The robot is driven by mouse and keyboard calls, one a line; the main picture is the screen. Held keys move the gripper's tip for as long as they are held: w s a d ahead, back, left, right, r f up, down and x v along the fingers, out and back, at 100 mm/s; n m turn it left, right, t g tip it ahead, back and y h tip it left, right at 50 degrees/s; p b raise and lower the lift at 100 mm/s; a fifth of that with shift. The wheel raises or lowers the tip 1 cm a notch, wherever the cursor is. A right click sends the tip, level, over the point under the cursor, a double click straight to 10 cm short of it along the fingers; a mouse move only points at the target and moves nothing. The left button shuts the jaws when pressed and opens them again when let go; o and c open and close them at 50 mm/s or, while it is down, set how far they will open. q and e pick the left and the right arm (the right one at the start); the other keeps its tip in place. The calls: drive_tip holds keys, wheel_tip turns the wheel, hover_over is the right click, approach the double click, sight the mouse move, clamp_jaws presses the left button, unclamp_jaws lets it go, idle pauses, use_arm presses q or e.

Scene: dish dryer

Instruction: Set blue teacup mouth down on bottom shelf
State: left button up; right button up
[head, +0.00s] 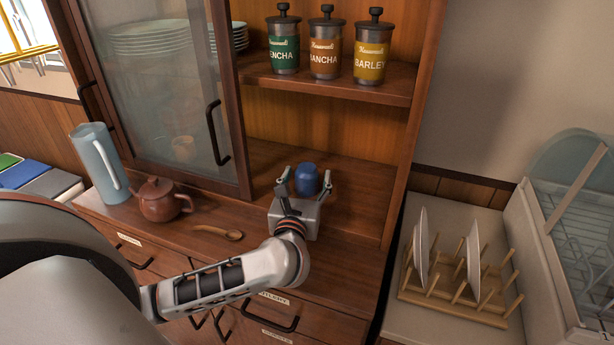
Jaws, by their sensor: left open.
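The blue teacup (307,178) is in the right-hand, open part of the wooden cabinet. Its rounded end faces up, so it looks mouth down. It appears to stand on the bottom shelf (358,202), though its lower edge is hidden behind my gripper. My left gripper (306,182) is open, with one finger on each side of the teacup. I cannot tell whether the fingers touch it. My right gripper is not in view.
Three labelled canisters (325,45) stand on the upper shelf (335,82). A glass sliding door (160,90) covers the left side. A brown teapot (160,200), blue pitcher (98,165) and wooden spoon (218,232) are at left. A dish rack (455,290) with plates is at right.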

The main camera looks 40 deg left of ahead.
use_arm(q)
drive_tip(key=v, duration=1.1)
drive_tip(key=shift+s+r, duration=0.15)
drive_tip(key=shift+s, duration=0.05)
